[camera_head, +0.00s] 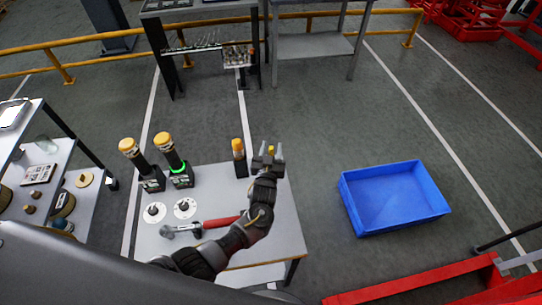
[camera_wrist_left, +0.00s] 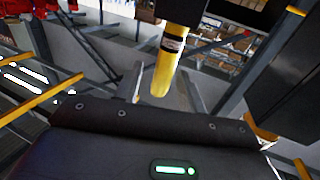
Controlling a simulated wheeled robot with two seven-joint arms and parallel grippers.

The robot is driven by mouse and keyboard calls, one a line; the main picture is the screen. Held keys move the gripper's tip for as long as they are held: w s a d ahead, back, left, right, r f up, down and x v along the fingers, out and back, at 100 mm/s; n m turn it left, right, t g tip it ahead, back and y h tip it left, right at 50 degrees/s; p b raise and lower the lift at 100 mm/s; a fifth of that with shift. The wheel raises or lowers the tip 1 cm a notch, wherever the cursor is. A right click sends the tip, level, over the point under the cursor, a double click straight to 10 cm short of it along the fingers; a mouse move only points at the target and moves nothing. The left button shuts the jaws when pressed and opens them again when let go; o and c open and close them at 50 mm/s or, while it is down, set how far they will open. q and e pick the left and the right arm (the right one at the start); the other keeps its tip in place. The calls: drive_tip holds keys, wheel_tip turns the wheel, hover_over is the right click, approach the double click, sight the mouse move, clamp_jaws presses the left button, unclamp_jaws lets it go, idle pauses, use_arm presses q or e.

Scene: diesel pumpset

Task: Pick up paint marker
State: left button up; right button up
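In the left wrist view a yellow marker (camera_wrist_left: 168,62) with a pale label lies between the two spread fingers (camera_wrist_left: 165,88), with gaps on both sides. The gripper is open. I cannot tell how deep the marker sits between the fingers. My right gripper is not in view.
Two yellow-topped black devices (camera_head: 165,142) stand at the table's back left. Two round discs (camera_head: 185,207) and a red-handled tool (camera_head: 220,222) lie in front. A blue crate (camera_head: 400,226) sits on the floor at right. A shelf cart (camera_head: 85,182) stands at left.

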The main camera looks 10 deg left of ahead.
use_arm(q)
clamp_jaws()
drive_tip(key=shift+r, duration=0.15)
drive_tip(key=shift+r+b, duration=0.55)
drive_tip(key=shift+r, duration=4.3)
drive_tip(key=c, duration=0.7)
unclamp_jaws()
drive_tip(key=shift+c, duration=0.2)
clamp_jaws()
drive_tip(key=shift+f, duration=0.1)
